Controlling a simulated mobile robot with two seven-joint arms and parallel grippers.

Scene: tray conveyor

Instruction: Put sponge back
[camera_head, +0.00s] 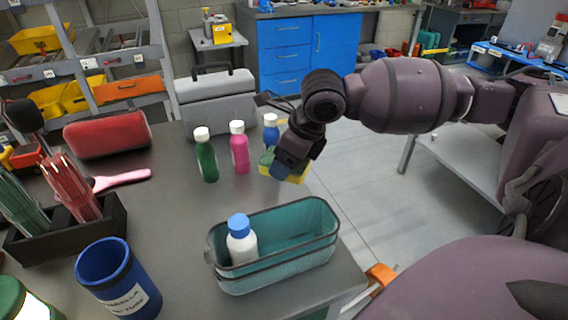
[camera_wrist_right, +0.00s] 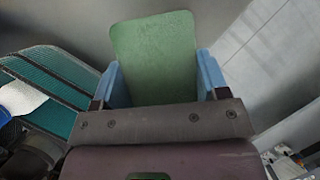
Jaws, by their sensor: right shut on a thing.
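My right gripper (camera_head: 279,171) is shut on the sponge (camera_head: 265,161), which shows yellow and green around the blue fingers. It is near the table's right edge, just in front of the blue bottle; I cannot tell whether the sponge touches the table. In the right wrist view the sponge (camera_wrist_right: 154,50) shows its green face between the blue fingertips (camera_wrist_right: 162,82). A teal mesh basket (camera_head: 283,284) stands nearer, below the gripper in the head view. It holds a white bottle with a blue cap (camera_head: 241,242). My left gripper is not in view.
Green (camera_head: 207,160), pink (camera_head: 240,153) and blue (camera_head: 271,135) bottles stand behind the gripper. A grey toolbox (camera_head: 215,100) and red case (camera_head: 108,135) are at the back. The middle table is clear.

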